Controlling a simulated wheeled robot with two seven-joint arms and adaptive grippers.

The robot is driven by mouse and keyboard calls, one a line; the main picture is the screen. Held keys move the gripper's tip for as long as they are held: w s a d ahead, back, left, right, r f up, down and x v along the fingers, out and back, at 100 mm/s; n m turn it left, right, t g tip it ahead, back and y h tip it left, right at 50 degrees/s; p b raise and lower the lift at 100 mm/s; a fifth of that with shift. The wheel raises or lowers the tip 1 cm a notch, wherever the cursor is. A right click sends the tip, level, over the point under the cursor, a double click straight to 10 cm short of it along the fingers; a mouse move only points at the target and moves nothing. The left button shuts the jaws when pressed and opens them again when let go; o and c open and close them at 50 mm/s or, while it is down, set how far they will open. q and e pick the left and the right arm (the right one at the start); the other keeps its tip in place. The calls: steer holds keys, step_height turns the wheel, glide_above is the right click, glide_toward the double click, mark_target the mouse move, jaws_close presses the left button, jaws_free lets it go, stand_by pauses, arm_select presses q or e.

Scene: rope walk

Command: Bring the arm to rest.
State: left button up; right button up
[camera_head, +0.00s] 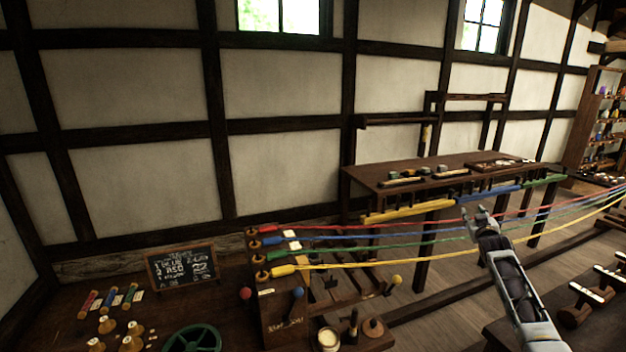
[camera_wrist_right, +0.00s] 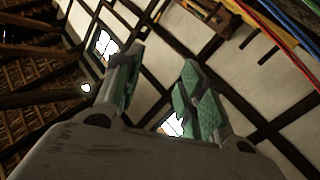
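My right arm comes in from the lower right in the head view. Its gripper (camera_head: 474,211) points up and away, overlapping the stretched ropes in the picture. In the right wrist view the two green-padded fingers of the gripper (camera_wrist_right: 160,78) stand apart with nothing between them, so it is open and empty. The ropes pass at the upper right of that view, clear of the fingers. My left gripper is in neither view.
Red (camera_head: 395,227), blue, green and yellow (camera_head: 400,262) ropes run from a wooden stand (camera_head: 272,318) off to the right. Behind them is a workbench (camera_head: 375,175) with tools. A chalkboard (camera_head: 182,266), spools and a green wheel (camera_head: 192,340) are at the lower left.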

steer(key=s+a+f+g+y, duration=0.15)
steer(key=s+a+f, duration=0.3)
steer(key=f, duration=0.95)
steer(key=s+a+f+n+g, duration=0.1)
steer(key=s+a+f+g, duration=0.35)
steer(key=f, duration=1.05)
steer(key=s+a+f+y, duration=0.15)
steer(key=s+f, duration=0.55)
steer(key=f, duration=0.7)
steer(key=s+a+f+n+g+y, duration=0.15)
steer(key=s+a+f, duration=0.25)
steer(key=s+f, duration=0.65)
steer(key=s+a+f+m+g+h, duration=0.15)
steer(key=s+a+f, duration=0.25)
steer(key=s+f, duration=0.65)
steer(key=s+a+f+g, duration=0.2)
steer(key=s+a+f, duration=0.2)
steer(key=s, duration=1)
steer(key=s+a+f+g+y, duration=0.1)
steer(key=s+a+f, duration=0.3)
steer(key=s, duration=1)
steer(key=s+a+f+n+g+y, duration=0.1)
steer(key=s+a+f+g, duration=0.2)
steer(key=s, duration=1.1)
step_height(320, 180, down, 3)
steer(key=shift+s+a+r+g, duration=0.1)
steer(key=shift+s+a+g, duration=0.3)
steer(key=shift+a, duration=0.6)
